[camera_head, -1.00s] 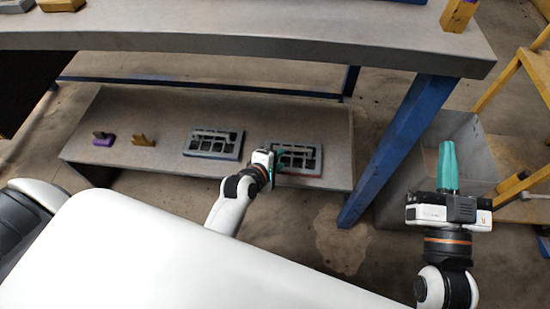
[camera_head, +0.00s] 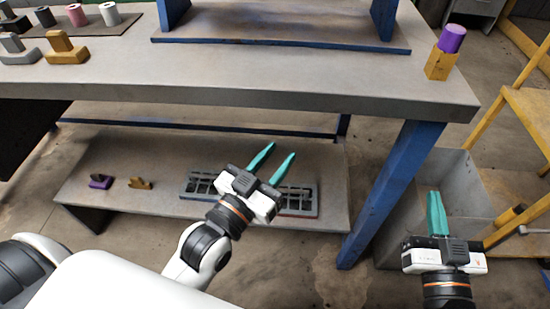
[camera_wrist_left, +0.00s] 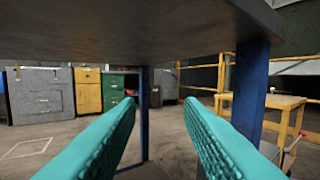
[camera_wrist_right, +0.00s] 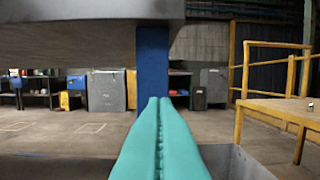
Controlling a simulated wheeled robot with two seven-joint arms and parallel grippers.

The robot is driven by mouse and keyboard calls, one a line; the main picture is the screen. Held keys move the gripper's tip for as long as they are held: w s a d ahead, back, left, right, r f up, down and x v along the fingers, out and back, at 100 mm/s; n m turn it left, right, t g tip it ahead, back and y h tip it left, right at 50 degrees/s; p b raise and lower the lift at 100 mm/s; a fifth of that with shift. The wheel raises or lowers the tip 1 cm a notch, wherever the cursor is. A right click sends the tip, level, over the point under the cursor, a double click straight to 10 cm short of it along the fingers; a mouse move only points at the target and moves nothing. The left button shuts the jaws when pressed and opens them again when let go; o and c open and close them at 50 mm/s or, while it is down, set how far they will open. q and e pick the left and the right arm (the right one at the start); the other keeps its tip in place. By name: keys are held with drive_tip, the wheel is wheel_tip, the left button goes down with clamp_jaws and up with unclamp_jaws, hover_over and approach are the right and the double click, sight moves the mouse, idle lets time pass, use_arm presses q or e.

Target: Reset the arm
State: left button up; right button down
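My left gripper (camera_head: 272,165) is in front of the table, above the lower shelf, with its teal fingers apart and nothing between them. The left wrist view shows the same open fingers (camera_wrist_left: 163,130) below the tabletop's underside. My right gripper (camera_head: 436,212) is to the right of the blue table leg, over the grey bin, with its teal fingers together. The right wrist view shows the fingers (camera_wrist_right: 158,135) pressed together with nothing between them.
The tabletop (camera_head: 300,85) overhangs the lower shelf (camera_head: 150,210), which holds grey slotted blocks (camera_head: 300,200) and small purple and yellow pieces. A blue leg (camera_head: 390,190) stands between my grippers. A grey bin (camera_head: 465,180) and yellow frame (camera_head: 510,110) are at right. A purple cylinder (camera_head: 452,38) stands in a yellow holder.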

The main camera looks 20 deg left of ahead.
use_arm(q)
drive_tip(key=shift+r, duration=0.1)
idle(0.4)
